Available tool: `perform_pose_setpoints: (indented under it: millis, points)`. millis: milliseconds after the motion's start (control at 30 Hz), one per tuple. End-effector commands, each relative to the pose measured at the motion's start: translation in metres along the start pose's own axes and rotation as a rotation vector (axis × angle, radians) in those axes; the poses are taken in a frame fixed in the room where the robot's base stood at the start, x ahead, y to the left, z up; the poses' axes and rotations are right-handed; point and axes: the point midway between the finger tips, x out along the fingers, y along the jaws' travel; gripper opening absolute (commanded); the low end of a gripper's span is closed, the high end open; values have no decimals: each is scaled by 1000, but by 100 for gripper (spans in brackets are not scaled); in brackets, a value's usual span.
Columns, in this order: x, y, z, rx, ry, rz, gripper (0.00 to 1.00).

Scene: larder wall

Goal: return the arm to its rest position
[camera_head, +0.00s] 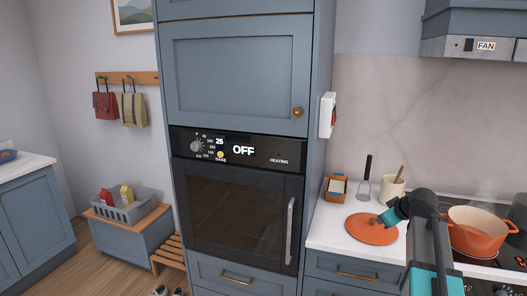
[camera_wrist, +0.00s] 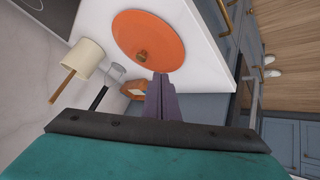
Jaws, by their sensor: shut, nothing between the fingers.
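My arm rises at the right of the head view and bends over the counter. My gripper (camera_wrist: 160,78) shows in the wrist view with its two dark fingers together and nothing between them. In the head view its teal end (camera_head: 391,216) is over the right part of an orange lid (camera_head: 366,231). The lid lies flat on the white counter, and it also shows in the wrist view (camera_wrist: 160,28) with its brown knob (camera_wrist: 142,55) just beyond the fingertips. I cannot tell the exact gap between fingers and lid.
An orange pot (camera_head: 476,230) stands on the hob to the right. The oven (camera_head: 238,205) reads OFF. The floor at left has free room.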

Motion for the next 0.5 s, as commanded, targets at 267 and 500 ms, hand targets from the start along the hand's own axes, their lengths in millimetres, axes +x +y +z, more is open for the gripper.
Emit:
perform_pose_setpoints:
  millis: [267, 500]
  points:
    - [61, -105, 50, 133, -145, -114, 0]
    - [95, -190, 98, 235, -286, -176, 0]
